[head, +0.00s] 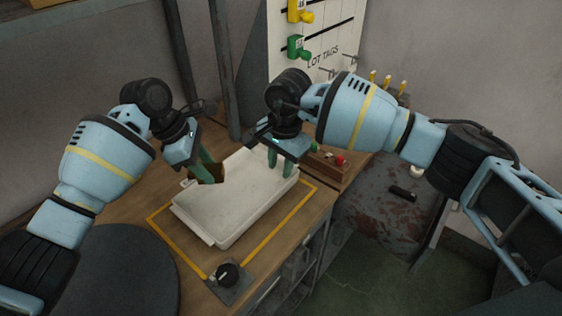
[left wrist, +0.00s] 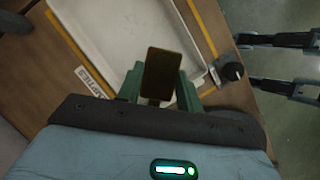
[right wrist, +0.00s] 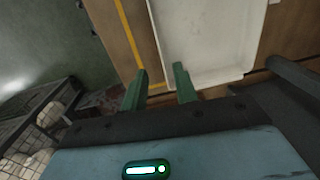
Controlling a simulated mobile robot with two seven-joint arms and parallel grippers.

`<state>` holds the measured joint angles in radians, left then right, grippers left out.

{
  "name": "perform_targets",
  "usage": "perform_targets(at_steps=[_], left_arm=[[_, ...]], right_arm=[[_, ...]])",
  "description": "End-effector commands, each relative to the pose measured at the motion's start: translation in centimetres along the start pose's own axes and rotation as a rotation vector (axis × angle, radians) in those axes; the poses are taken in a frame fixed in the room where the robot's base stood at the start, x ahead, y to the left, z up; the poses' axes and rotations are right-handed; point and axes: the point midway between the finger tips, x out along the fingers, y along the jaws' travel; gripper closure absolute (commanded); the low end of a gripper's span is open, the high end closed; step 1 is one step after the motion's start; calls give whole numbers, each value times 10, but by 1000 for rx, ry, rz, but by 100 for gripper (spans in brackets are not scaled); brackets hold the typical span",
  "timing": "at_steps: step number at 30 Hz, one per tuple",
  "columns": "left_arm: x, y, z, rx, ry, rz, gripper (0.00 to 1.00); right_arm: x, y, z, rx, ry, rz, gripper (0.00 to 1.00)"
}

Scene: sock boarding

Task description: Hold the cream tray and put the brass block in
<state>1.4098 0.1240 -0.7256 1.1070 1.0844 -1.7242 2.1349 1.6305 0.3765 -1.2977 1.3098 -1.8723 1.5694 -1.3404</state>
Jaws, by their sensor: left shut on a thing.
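The cream tray (head: 232,205) lies on the wooden table inside a yellow outline; it also shows in the left wrist view (left wrist: 125,30) and the right wrist view (right wrist: 213,45). My left gripper (head: 205,170) is shut on the brass block (left wrist: 162,75), a dark brownish slab, at the tray's left side. The block (head: 219,174) appears above the tray's left edge; its exact height is unclear. My right gripper (head: 280,163) is at the tray's far right corner. Its fingers (right wrist: 160,80) are apart, one to each side of the tray's rim, with no clear contact.
A dial on a plate (head: 228,273) sits by the table's front edge. A wooden holder with a red knob (head: 329,163) stands right of the tray. A lot-tags board (head: 315,45) is behind. A round dark surface (head: 115,272) is at the lower left.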

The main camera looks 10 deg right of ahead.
Motion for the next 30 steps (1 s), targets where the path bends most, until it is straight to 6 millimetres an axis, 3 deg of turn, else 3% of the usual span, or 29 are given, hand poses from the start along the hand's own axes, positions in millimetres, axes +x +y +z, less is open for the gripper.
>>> perform_targets(at_steps=[6, 11, 30], left_arm=[[-1, 0, 0, 1, -1, 1, 96], [-1, 0, 0, 1, -1, 1, 96], [-1, 0, 1, 1, -1, 1, 96]], right_arm=[[-1, 1, -3, -4, 14, 9, 71], [10, 1, -2, -2, 11, 9, 71], [106, 1, -3, -3, 10, 7, 71]])
